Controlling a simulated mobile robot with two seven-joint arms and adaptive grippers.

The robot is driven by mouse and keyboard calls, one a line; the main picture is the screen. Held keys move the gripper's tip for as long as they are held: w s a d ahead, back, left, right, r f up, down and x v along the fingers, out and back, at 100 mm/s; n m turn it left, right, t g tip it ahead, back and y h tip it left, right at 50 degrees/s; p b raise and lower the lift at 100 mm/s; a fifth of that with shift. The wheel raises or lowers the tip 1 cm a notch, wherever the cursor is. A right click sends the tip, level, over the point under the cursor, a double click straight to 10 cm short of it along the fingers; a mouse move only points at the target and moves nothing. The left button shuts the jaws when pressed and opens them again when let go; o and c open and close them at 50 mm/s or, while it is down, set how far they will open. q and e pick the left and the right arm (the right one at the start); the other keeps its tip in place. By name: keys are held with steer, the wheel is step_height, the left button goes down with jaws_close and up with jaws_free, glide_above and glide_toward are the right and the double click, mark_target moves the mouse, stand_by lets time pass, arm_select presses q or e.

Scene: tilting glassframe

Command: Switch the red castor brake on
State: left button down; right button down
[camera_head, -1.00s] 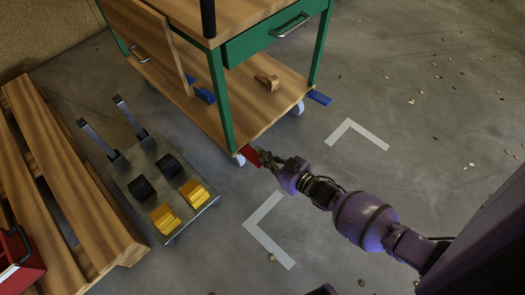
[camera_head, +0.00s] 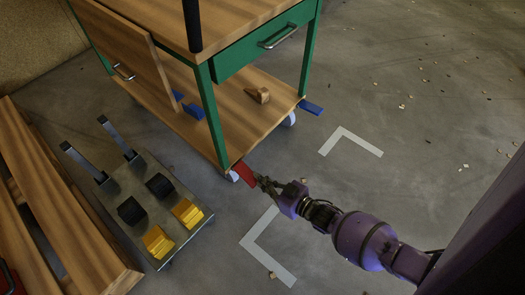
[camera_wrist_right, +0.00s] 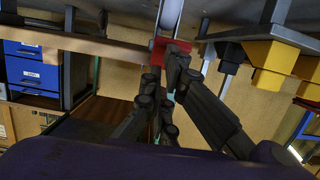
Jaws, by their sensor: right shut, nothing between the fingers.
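The red castor brake (camera_head: 245,172) is a flat red tab at the front corner of a green-framed wooden cart (camera_head: 262,125), beside a white castor (camera_head: 232,176). My right gripper (camera_head: 262,182) is shut and empty, its fingertips at the outer end of the red tab. In the right wrist view the red tab (camera_wrist_right: 158,49) shows just beyond the dark fingers (camera_wrist_right: 170,72), which partly cover it. I cannot tell whether they touch it, nor the tab's exact tilt. My left gripper is not in view.
A blue tab (camera_head: 311,107) sits at the cart's right castor. A low grey trolley (camera_head: 150,232) with black and yellow blocks stands to the left, beside a wooden pallet (camera_head: 60,215). White corner marks (camera_head: 352,142) lie on the floor. The floor to the right is largely clear.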

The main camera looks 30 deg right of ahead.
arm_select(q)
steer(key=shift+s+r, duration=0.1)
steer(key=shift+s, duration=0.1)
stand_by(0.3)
